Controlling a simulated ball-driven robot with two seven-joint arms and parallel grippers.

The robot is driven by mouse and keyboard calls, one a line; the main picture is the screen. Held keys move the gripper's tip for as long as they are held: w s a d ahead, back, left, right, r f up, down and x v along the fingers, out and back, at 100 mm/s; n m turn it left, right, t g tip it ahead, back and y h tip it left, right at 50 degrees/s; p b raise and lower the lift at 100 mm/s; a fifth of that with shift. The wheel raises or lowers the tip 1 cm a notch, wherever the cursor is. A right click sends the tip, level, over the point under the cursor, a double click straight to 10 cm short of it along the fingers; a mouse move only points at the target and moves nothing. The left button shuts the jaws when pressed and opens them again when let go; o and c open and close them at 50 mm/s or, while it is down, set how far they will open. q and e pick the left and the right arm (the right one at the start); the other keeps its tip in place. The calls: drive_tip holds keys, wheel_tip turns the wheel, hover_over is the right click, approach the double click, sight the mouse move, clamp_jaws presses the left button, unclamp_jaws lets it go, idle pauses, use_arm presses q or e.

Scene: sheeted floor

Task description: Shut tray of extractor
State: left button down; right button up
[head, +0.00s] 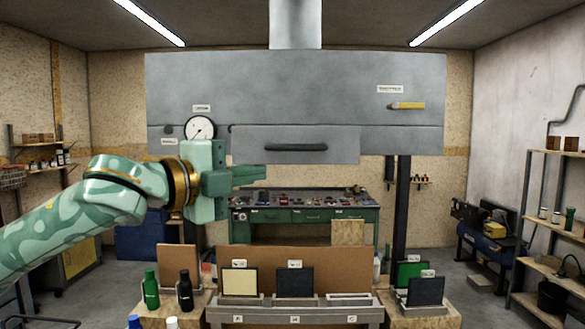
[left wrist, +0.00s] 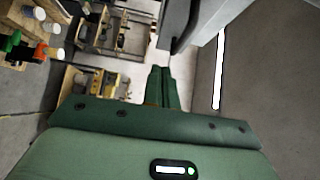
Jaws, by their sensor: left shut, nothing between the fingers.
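The grey metal extractor (head: 295,85) hangs across the upper middle of the head view. Its tray (head: 250,145) has a dark horizontal handle (head: 297,147) and stands out toward me from the lower front, so it looks open. My left gripper (head: 264,172) is shut and empty, pointing right just below the tray's lower left edge in the picture; I see no clear contact. In the left wrist view its closed fingers (left wrist: 163,90) point up the picture, with a grey part beyond them that seems to be the extractor's tray (left wrist: 183,22). My right gripper is not in view.
A round gauge (head: 200,128) sits on the extractor's left front, close to my left wrist. Below stands a bench with a grey rack (head: 295,313), panels, and bottles (head: 185,290). A dark post (head: 401,205) stands right of centre. Shelves (head: 550,200) line the right wall.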

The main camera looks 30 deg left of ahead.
use_arm(q)
drive_tip(key=p, duration=0.4)
approach(308, 163)
drive_tip(key=w+d, duration=0.3)
drive_tip(key=d, duration=0.1)
drive_tip(key=w+a, duration=0.1)
drive_tip(key=w+a+p, duration=0.1)
drive_tip(key=shift+w+a, duration=0.25)
drive_tip(key=shift+a, duration=0.15)
drive_tip(key=shift+w, duration=0.1)
